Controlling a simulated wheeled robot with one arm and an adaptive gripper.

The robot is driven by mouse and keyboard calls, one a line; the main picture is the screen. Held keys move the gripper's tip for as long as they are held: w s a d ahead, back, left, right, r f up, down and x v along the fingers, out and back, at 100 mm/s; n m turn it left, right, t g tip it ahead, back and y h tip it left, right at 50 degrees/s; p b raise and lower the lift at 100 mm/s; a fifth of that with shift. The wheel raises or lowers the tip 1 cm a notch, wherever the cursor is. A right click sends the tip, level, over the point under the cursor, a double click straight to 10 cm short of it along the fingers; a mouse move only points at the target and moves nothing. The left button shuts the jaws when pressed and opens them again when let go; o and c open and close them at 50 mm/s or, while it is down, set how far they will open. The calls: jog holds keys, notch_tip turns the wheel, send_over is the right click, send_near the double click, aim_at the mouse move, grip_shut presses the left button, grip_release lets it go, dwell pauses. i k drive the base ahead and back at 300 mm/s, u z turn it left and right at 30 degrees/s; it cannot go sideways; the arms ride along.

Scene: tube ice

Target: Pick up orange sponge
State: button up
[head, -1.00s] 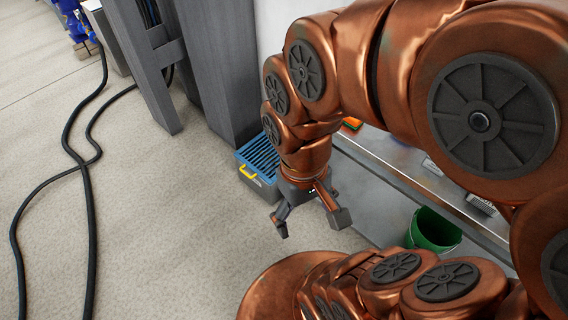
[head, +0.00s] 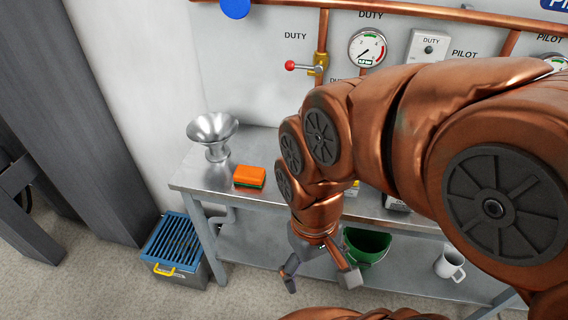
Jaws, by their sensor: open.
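The orange sponge (head: 250,175) has a green underside and lies flat on the metal bench (head: 270,143), near its front left part. My gripper (head: 320,283) hangs in front of the bench, below its top and to the right of the sponge. Its fingers point down and are spread open with nothing between them. The gripper is apart from the sponge, which is in full view. My arm hides part of the bench top to the right of the sponge.
A metal funnel (head: 213,132) stands left of the sponge. A green bucket (head: 366,246) and a white mug (head: 450,263) are on the lower shelf. A blue-topped crate (head: 172,243) stands on the floor at left. A red-knobbed valve (head: 305,66) and gauge (head: 368,47) are on the wall.

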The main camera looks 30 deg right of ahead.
aim_at(244, 175)
jog(key=z, duration=0.05)
jog(key=k, duration=1.1)
jog(key=u, duration=0.9)
jog(key=i, duration=1.35)
jog(key=z, duration=0.3)
